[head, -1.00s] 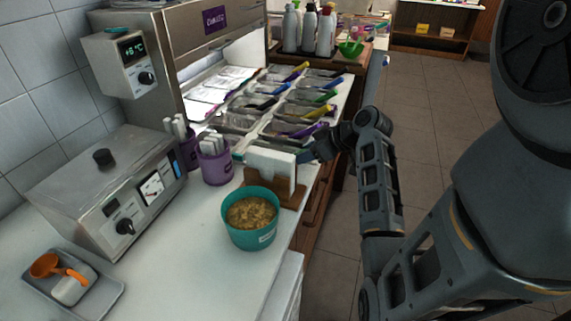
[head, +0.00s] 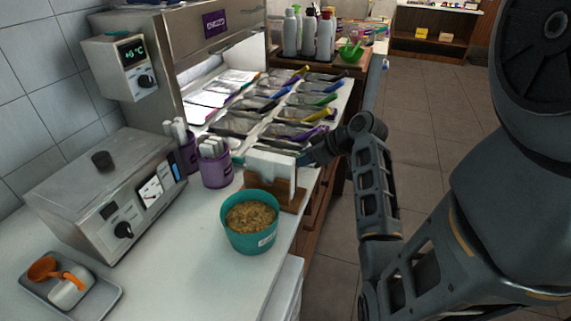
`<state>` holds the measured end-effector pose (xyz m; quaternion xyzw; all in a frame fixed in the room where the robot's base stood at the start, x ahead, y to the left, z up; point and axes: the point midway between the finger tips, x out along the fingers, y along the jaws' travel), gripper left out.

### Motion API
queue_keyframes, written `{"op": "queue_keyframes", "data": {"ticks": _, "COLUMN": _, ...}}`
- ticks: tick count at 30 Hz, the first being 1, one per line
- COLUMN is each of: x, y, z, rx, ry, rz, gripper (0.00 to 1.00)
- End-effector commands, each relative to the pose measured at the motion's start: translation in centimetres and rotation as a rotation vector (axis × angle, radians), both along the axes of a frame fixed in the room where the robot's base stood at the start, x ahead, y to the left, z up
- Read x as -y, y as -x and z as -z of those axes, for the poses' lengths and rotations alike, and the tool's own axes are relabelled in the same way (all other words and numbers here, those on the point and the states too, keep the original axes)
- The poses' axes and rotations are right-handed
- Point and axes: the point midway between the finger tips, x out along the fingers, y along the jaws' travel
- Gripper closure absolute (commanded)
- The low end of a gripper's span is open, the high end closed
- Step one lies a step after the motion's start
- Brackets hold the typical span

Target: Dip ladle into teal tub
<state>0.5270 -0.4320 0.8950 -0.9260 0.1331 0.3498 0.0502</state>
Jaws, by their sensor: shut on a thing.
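A teal tub (head: 249,242) full of brown crumbly topping stands upright on the white counter, near its right edge. My gripper (head: 308,157) is at the right edge of the topping station, beyond and to the right of the tub, beside a white card holder. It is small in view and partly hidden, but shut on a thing. A bit of blue shows at its tips, which may be the ladle's handle. The ladle's bowl cannot be made out. The gripper is apart from the tub.
A white card in a wooden holder (head: 285,196) stands right behind the tub. Purple cups of utensils (head: 216,172), a steel warmer (head: 110,190) and a grey tray (head: 105,303) with an orange scoop are to the left. Bins with coloured handles fill the station behind. The counter left of the tub is clear.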

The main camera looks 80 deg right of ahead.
Motion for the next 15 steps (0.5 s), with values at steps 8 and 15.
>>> {"op": "queue_keyframes", "data": {"ticks": 8, "x": 0.0, "y": 0.0, "z": -0.8, "rx": 0.000, "ry": 0.000, "rz": 0.000, "gripper": 1.00}}
{"op": "queue_keyframes", "data": {"ticks": 15, "x": 0.0, "y": -0.1, "z": -3.1, "rx": 0.000, "ry": 0.000, "rz": -0.001, "gripper": 1.00}}
